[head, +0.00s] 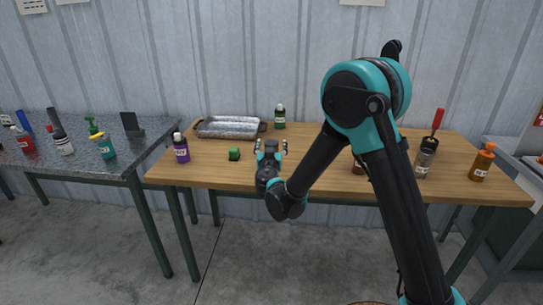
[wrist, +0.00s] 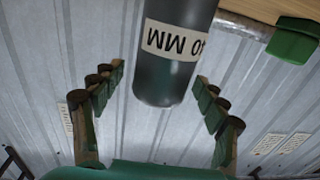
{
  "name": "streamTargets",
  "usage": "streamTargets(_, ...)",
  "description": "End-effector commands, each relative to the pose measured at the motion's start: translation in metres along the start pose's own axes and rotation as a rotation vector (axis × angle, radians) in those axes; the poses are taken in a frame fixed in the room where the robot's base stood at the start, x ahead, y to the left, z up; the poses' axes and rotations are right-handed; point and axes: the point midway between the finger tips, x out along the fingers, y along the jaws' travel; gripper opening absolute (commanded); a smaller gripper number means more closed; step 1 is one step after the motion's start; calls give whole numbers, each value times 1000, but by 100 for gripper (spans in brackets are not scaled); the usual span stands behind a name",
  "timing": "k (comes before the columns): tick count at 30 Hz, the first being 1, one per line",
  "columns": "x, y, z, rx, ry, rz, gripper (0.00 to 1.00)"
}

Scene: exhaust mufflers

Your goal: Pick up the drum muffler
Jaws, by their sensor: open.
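A dark grey cylinder (wrist: 165,80) with a white label reading "40 MM", upside down, fills the upper middle of the wrist view. It appears to be the drum muffler. Its top runs out of the frame. My gripper (wrist: 160,78) is open, with one finger on each side of the cylinder's near end and a visible gap on both sides. In the head view, my gripper (head: 270,147) points at the table from its front edge and largely hides what lies beyond it.
Orange and grey containers stand at right. My arm partly hides a brown item (head: 357,166). A granite-topped table (head: 60,167) stands left.

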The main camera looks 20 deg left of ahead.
Motion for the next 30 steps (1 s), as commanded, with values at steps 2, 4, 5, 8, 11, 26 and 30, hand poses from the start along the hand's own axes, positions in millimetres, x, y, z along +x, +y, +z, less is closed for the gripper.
streamTargets(2, 0, 0, 0, 0, 0, 0, 73)
streamTargets(4, 0, 0, 0, 0, 0, 0, 65)
streamTargets(5, 0, 0, 0, 0, 0, 0, 61)
streamTargets(8, -1, 0, 0, 0, 0, 0, 49)
streamTargets(11, -1, 0, 0, 0, 0, 0, 36)
streamTargets(26, -1, 0, -4, 0, 0, 0, 19)
streamTargets(30, -1, 0, -15, 0, 0, 0, 19)
